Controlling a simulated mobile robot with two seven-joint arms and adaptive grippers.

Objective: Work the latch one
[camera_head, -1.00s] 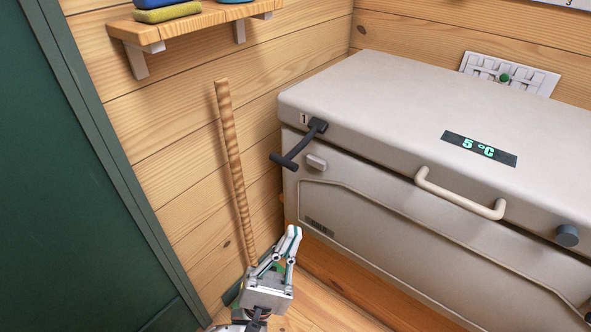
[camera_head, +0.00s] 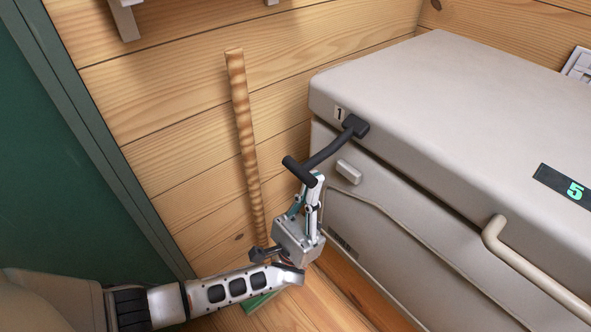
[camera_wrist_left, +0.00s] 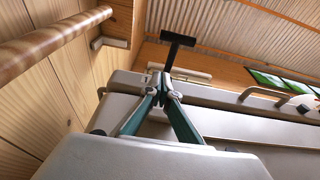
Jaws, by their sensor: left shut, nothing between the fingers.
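Latch one is a black T-shaped handle (camera_head: 325,155) on the front left corner of a pale grey chest, beside the label "1" (camera_head: 339,114). Its arm sticks out from the lid edge towards the lower left, ending in a crossbar. My left gripper (camera_head: 314,186) is shut and empty, pointing up right below the crossbar. The crossbar overlaps the fingertips in the head view; I cannot tell whether they touch. In the left wrist view the black T-handle (camera_wrist_left: 178,45) stands beyond the closed fingertips (camera_wrist_left: 163,88). My right gripper is not in view.
The chest (camera_head: 460,110) fills the right side, with a small grey catch block (camera_head: 349,172) under the latch and a beige handle (camera_head: 525,262) further right. A wooden pole (camera_head: 244,140) leans on the plank wall left of my gripper. A green door (camera_head: 60,170) is at far left.

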